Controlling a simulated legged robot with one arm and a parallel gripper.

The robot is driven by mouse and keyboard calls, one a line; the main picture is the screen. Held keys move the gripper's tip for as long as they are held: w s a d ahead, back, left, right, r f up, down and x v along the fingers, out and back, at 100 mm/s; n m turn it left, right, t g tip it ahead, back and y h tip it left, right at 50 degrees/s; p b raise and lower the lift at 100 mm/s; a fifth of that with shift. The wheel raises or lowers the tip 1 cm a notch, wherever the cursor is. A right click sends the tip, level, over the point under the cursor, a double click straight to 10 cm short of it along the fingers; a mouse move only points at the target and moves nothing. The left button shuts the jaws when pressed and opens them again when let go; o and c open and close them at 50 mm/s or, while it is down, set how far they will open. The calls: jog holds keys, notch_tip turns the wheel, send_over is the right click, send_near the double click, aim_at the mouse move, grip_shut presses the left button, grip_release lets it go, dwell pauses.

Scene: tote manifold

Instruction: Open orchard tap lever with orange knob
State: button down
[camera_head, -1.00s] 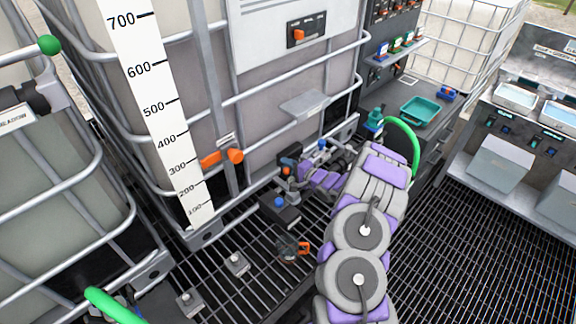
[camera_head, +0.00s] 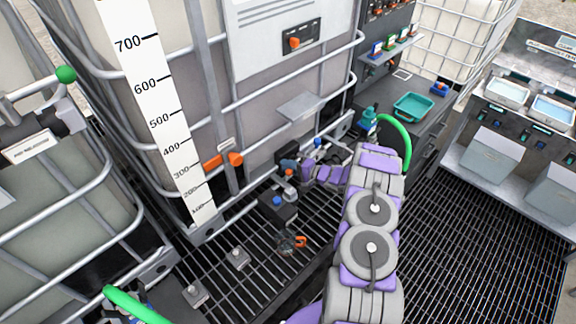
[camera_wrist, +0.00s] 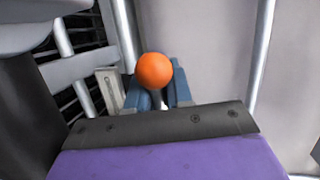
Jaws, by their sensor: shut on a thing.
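In the wrist view, the round orange knob (camera_wrist: 155,70) sits between the two blue fingers of my gripper (camera_wrist: 158,90), which is shut on it. The knob stands out above the fingers, and the lever under it is mostly hidden by them. In the head view, my gripper (camera_head: 291,166) is low at the front of the large caged tank (camera_head: 262,130), with a small bit of orange at its tip. The tap body there is small and partly hidden, so the lever's angle cannot be told.
A dark box with a blue knob (camera_head: 279,206) stands just below my gripper. Another blue knob (camera_head: 317,142) is close behind it. A grey shelf plate (camera_head: 299,105) juts from the cage above. Orange fittings (camera_head: 236,159) are on the cage at left. Open grating (camera_head: 470,230) lies at right.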

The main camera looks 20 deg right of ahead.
jog(key=c, duration=1.1)
grip_release()
jog(key=shift+f, duration=0.2)
jog(key=shift+s+d+r, duration=0.1)
jog(key=shift+s+r, duration=0.05)
jog(key=v, duration=1.7)
jog(key=shift+p, duration=0.4)
jog(key=shift+d, duration=0.15)
jog(key=shift+c, duration=0.2)
